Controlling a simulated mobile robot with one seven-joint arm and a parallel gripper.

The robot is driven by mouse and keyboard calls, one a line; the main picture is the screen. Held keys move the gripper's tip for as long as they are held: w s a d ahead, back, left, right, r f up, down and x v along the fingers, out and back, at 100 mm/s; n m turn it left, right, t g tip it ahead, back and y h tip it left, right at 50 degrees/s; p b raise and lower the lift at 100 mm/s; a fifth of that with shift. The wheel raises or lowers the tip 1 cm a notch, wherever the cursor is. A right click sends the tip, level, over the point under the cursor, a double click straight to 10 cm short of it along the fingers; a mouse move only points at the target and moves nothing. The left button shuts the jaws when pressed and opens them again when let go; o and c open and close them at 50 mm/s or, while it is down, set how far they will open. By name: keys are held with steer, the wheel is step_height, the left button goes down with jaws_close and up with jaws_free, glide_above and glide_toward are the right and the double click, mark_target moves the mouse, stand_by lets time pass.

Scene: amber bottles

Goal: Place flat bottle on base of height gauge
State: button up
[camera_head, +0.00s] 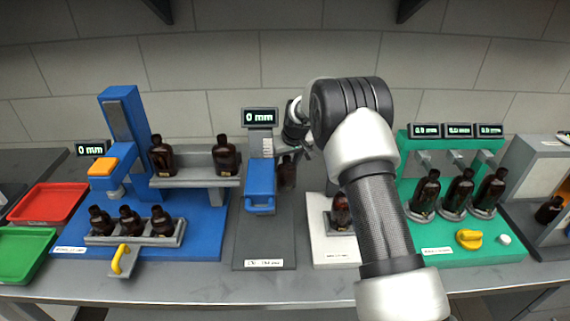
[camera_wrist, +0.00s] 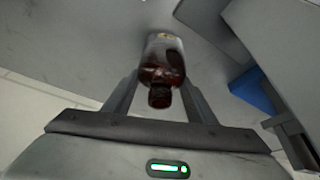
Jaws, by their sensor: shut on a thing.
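My gripper (camera_head: 301,153) is shut on a dark amber bottle (camera_head: 287,174), which hangs just right of the gauge's blue carriage (camera_head: 260,186). In the wrist view the bottle (camera_wrist: 164,60) sits between the two fingers of my gripper (camera_wrist: 160,92), its neck towards the palm. What looks like the height gauge has a grey column with a display (camera_head: 261,117) reading 0 mm. Its dark grey base (camera_head: 265,240) is bare at the front. I cannot tell whether the bottle touches the base; its lower end is near the base's right edge.
A blue station (camera_head: 208,225) with several bottles stands at left, beside red (camera_head: 50,203) and green trays (camera_head: 20,252). A white station (camera_head: 335,254) with a bottle (camera_head: 341,212) is partly behind my arm. A green station (camera_head: 470,252) holds three bottles at right.

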steer(key=shift+f, duration=0.2)
steer(key=o, duration=1.2)
steer(key=shift+r, duration=0.1)
steer(key=shift+o, duration=0.2)
steer(key=shift+r, duration=0.1)
